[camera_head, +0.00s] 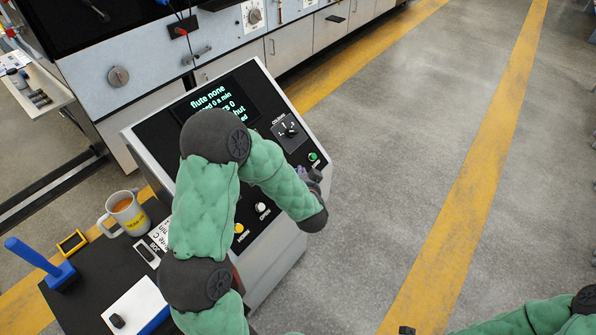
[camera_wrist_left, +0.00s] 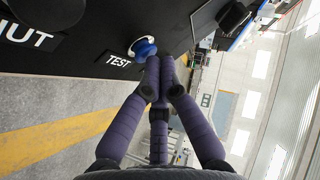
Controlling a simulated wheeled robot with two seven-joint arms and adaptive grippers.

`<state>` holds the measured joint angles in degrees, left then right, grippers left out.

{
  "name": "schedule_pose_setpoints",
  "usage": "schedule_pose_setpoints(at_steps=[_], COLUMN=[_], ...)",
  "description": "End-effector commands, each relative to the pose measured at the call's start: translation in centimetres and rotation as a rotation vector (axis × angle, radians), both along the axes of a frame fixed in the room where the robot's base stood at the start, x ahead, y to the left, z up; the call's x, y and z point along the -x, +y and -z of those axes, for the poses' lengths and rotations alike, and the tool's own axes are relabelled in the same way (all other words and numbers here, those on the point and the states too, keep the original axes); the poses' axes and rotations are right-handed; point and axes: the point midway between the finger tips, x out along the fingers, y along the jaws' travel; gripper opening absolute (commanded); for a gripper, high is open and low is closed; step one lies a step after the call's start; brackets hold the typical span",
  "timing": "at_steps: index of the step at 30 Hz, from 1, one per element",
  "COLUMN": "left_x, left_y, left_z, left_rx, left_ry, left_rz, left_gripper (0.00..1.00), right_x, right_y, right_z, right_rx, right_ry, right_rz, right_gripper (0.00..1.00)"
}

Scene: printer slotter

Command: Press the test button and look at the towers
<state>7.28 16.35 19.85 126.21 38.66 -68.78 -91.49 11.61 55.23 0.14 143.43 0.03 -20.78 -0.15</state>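In the left wrist view a blue button (camera_wrist_left: 145,48) in a pale ring sits on the dark panel beside the label TEST (camera_wrist_left: 118,61). My left gripper (camera_wrist_left: 158,62) has its purple fingers drawn together, with the tips right at the button; I cannot tell if they touch it. In the head view my left gripper (camera_head: 309,174) is partly hidden by its wrist, over the right side of the sloping console (camera_head: 140,139). The test button is not visible there. The blue-grey machine (camera_head: 125,75) stands behind; I cannot tell which parts are the towers.
The console has a screen (camera_head: 212,104) reading "flute none", a dial (camera_head: 290,131), a green button (camera_head: 313,157) and a yellow button (camera_head: 239,228). A mug (camera_head: 125,212) and a blue-handled tool (camera_head: 58,274) stand on the dark side table. Floor to the right is clear.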

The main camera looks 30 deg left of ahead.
Motion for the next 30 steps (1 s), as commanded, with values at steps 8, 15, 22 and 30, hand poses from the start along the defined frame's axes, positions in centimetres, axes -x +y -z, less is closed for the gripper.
schedule_pose_setpoints(at_steps=[8, 15, 22, 30], left_x=[0.1, 0.1, 0.1, 0.2], left_y=[-0.9, -0.9, -1.3, -2.8], left_z=[-1.1, -1.0, -1.5, -3.4], left_rx=[0.0, -0.001, 0.0, 0.0], left_ry=[0.001, 0.001, 0.001, 0.0], left_rz=[0.002, 0.0, 0.002, 0.003], left_gripper=[0.0, 0.0, 0.0, 0.0], right_x=[0.0, 0.0, 0.0, 0.0], right_y=[0.0, 0.0, 0.0, 0.0], right_z=[-1.3, -1.3, -1.9, -4.0], right_rx=[0.0, 0.0, 0.0, 0.0], right_ry=[0.0, 0.0, 0.0, 0.0], right_rz=[0.0, 0.0, 0.0, 0.0], right_gripper=[0.4, 0.4, 0.4, 0.4])
